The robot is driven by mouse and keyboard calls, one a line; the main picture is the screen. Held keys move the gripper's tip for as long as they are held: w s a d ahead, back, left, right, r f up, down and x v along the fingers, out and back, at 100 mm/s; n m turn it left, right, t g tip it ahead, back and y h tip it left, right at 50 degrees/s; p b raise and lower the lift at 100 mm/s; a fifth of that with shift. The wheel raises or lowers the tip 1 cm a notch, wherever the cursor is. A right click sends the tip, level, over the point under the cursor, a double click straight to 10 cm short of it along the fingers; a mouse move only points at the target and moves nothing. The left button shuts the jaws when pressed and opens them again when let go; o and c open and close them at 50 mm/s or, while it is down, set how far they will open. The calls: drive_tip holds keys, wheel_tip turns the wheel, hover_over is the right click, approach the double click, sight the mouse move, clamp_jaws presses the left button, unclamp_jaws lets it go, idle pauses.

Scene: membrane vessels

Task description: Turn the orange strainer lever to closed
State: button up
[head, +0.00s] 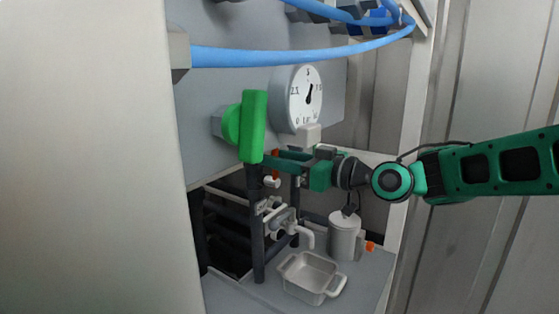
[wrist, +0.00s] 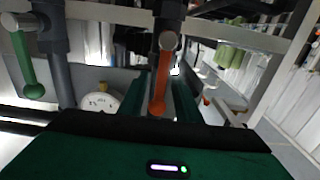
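The orange strainer lever (wrist: 161,82) hangs from a round pivot on a grey pipe in the wrist view. In the head view only a small orange part (head: 275,153) shows, at the tips of my gripper (head: 272,160). In the wrist view my gripper (wrist: 160,98) has its two green fingers on either side of the lever. The fingers look open, with the lever between them; whether either one touches it I cannot tell.
A large green handle (head: 253,125) stands close left of my gripper. A dial gauge (head: 306,95) is above it. Below are a white tap (head: 303,235), a metal tray (head: 310,276) and a lidded can (head: 345,238). A blue hose (head: 290,56) crosses above.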

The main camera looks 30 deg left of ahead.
drive_tip(key=shift+a, duration=0.3)
clamp_jaws()
drive_tip(key=shift+d, duration=0.1)
